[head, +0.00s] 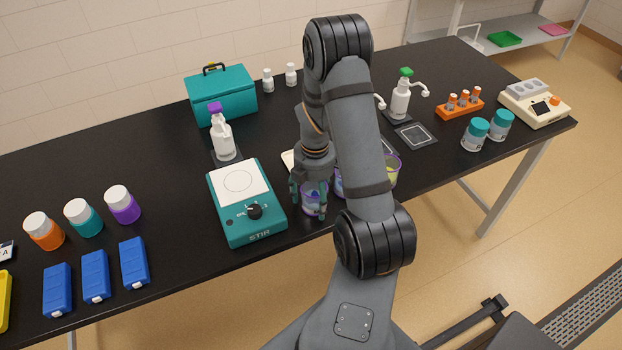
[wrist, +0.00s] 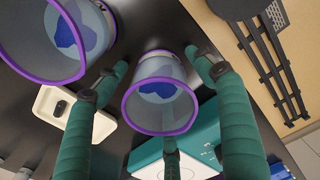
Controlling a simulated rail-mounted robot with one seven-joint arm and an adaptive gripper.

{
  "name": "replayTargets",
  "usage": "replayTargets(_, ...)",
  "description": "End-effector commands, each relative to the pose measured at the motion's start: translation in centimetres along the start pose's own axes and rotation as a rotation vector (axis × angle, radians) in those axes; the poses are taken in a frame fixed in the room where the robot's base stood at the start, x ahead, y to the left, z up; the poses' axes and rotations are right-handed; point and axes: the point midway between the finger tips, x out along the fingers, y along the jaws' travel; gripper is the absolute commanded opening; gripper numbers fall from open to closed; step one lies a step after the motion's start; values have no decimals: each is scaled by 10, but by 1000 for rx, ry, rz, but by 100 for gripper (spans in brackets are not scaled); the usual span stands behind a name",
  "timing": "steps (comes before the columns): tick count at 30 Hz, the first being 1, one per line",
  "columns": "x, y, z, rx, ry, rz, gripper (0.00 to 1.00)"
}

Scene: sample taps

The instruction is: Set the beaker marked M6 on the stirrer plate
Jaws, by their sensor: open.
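The stirrer plate (head: 238,182) is a teal unit with a white top and a black knob; the top is empty. It also shows at the bottom of the wrist view (wrist: 195,140). My gripper (head: 309,205) is low over the table just right of the stirrer. In the wrist view its open green fingers (wrist: 160,72) stand around a clear beaker with a purple rim (wrist: 160,105), with gaps at the sides. That beaker also shows in the head view (head: 313,199). A second purple-rimmed beaker (wrist: 45,45) stands beside it. No M6 mark is legible on either.
A white tray (wrist: 60,108) lies close to the fingers. A white bottle (head: 223,140) stands behind the stirrer. Jars (head: 122,204) and blue boxes (head: 134,263) are at left.

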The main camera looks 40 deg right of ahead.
Motion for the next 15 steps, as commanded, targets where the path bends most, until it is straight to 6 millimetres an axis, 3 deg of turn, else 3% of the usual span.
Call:
replayTargets(9,-69,4,-12,0,-1,8,69)
replayTargets(15,-96,3,-12,1,0,5,70)
